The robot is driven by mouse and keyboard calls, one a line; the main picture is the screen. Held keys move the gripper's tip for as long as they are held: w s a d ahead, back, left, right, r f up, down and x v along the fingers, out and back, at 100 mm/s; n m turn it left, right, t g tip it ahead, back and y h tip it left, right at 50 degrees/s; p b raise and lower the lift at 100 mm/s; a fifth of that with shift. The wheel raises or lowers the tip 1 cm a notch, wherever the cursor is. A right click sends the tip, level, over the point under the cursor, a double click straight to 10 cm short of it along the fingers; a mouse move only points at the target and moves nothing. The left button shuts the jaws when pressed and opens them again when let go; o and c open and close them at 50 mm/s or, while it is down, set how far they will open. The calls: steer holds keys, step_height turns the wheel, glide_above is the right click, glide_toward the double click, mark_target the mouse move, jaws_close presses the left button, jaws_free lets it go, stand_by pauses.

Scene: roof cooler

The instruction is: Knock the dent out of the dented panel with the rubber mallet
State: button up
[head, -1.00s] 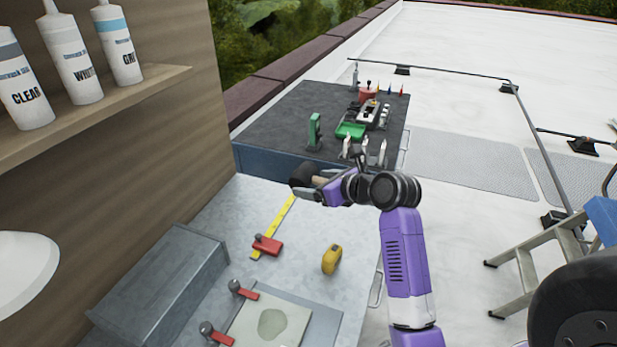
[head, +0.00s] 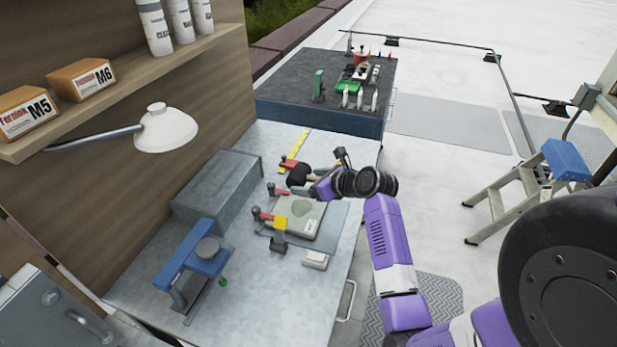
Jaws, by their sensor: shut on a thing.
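The dented panel (head: 306,226) is a pale beige plate with a darker grey-green round patch near its far end. It lies on the metal workbench (head: 225,275), with red-handled clamps (head: 264,216) along its left side. My gripper (head: 314,188) is shut on the rubber mallet (head: 298,175), whose black head points left. The mallet head is in the air just beyond the panel's far edge in the picture. Most of its handle is hidden by the gripper.
A blue-armed stand (head: 190,258), a grey metal box (head: 218,190) and a lamp (head: 166,130) are on the left. A dark-topped cabinet (head: 325,85) with tools stands behind. A stepladder (head: 510,200) is at right.

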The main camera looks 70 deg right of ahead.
steer(key=f+b, duration=0.4)
steer(key=b, duration=0.1)
steer(key=f+b, duration=0.4)
steer(key=b, duration=0.1)
steer(key=shift+a+f, duration=0.2)
steer(key=shift+f, duration=0.2)
stand_by(0.4)
step_height(320, 180, up, 6)
steer(key=p, duration=0.6)
steer(key=shift+f+p, duration=0.1)
steer(key=shift+p, duration=0.25)
